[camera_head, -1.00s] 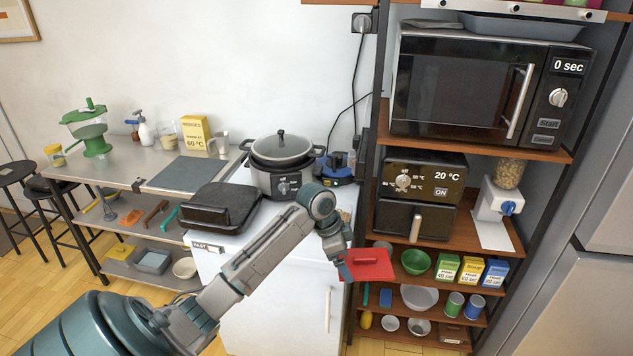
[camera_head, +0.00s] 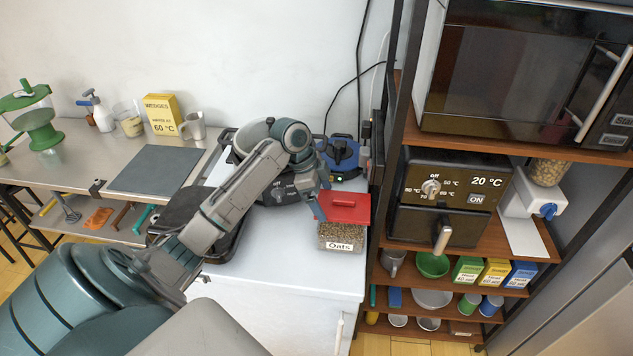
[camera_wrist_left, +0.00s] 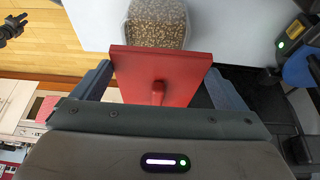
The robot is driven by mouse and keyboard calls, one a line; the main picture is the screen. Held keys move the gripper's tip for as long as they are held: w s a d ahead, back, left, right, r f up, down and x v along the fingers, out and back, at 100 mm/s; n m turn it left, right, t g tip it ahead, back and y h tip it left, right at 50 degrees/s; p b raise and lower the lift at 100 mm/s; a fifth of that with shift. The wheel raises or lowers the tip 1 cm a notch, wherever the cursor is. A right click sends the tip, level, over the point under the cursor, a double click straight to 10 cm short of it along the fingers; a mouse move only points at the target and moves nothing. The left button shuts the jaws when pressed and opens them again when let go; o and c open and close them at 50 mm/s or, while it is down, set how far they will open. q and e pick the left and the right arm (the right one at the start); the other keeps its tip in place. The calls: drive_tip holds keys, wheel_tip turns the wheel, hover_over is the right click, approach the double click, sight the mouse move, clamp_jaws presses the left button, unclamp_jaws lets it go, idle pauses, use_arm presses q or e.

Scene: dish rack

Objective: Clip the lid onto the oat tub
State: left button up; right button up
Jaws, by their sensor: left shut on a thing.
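The red lid (camera_head: 343,207) with a raised handle is held by my left gripper (camera_head: 322,204). In the left wrist view the lid (camera_wrist_left: 140,62) lies between the two fingers of my left gripper (camera_wrist_left: 160,85). The clear oat tub (camera_head: 341,236), filled with oats and labelled "Oats", stands on the white counter. In the head view the lid covers the tub's top from sight. In the left wrist view the tub (camera_wrist_left: 157,22) shows just beyond the lid's far edge. I cannot tell whether lid and rim touch. My right gripper is out of view.
A dark cooker (camera_head: 283,190) stands behind my left arm, and a blue appliance (camera_head: 343,153) stands behind the lid. The shelf unit with the air fryer (camera_head: 448,195) rises close on the right. White counter (camera_head: 290,262) in front of the tub is clear.

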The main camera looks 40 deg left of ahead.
sight(322, 205)
use_arm(q)
drive_tip(key=shift+s+d+r, duration=0.4)
drive_tip(key=shift+d+r, duration=0.1)
drive_tip(key=shift+d, duration=0.2)
drive_tip(key=shift+a+f, duration=0.1)
drive_tip(key=shift+a, duration=0.15)
drive_tip(key=shift+a+f, duration=0.25)
drive_tip(key=shift+f, duration=0.4)
wheel_tip(322, 205, down, 2)
drive_tip(key=shift+d+f+b, duration=0.1)
drive_tip(key=shift+f+b, duration=0.15)
drive_tip(key=shift+b, duration=0.15)
drive_tip(key=shift+f, duration=0.55)
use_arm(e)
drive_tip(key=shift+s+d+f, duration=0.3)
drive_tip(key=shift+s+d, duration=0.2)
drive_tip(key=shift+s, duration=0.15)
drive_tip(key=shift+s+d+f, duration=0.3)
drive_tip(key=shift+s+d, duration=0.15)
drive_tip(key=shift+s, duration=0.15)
use_arm(q)
drive_tip(key=shift+f+p, duration=0.3)
drive_tip(key=shift+f, duration=0.1)
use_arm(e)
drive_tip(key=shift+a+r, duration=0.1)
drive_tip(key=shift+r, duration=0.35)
